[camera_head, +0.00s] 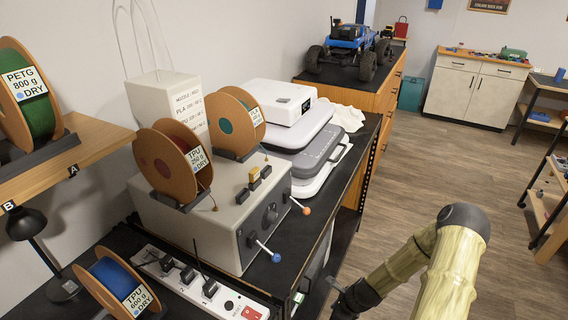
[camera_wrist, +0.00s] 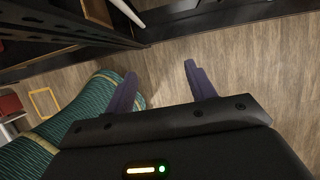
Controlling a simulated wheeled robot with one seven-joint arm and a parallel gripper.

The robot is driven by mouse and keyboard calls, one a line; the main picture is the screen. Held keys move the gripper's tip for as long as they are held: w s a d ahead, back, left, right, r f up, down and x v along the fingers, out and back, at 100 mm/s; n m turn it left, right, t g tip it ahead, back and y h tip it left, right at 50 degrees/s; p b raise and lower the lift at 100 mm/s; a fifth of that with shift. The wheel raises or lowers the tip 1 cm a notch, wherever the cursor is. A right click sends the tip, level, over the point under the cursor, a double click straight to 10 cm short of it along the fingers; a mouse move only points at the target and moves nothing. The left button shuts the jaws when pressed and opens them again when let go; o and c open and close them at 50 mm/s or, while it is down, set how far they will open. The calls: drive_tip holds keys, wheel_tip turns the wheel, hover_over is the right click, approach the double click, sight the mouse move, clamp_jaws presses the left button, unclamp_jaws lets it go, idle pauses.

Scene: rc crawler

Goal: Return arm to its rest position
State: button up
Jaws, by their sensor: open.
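My gripper (camera_wrist: 160,85) is open in the wrist view, with its two dark fingers apart and nothing between them. Wooden floor shows beyond the fingertips. In the head view my arm reaches in at the lower right, bent at the elbow. My gripper (camera_head: 350,296) shows there as a dark shape at the bottom, beside the front of the black bench (camera_head: 300,238). Its fingers are hard to make out in that view.
A grey machine (camera_head: 215,222) with orange spools and levers stands on the bench, beside a white and grey case (camera_head: 318,150). A blue crawler (camera_head: 350,45) sits on a wooden cabinet (camera_head: 385,97) farther back. A white cabinet (camera_head: 470,95) stands behind. The floor (camera_head: 440,165) at right is open.

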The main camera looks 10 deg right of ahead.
drive_tip(key=s+a+r+n+g+h+p, duration=0.1)
drive_tip(key=a+r+n+h, duration=0.15)
drive_tip(key=r+n, duration=1.45)
drive_tip(key=s+a+r+n, duration=0.2)
drive_tip(key=s+r+n, duration=0.2)
drive_tip(key=r, duration=0.5)
drive_tip(key=s+a+r+n+t+h+p, duration=0.1)
drive_tip(key=s+a+r+n, duration=0.2)
drive_tip(key=r, duration=0.6)
drive_tip(key=shift+s+n, duration=0.4)
drive_tip(key=shift+n, duration=0.2)
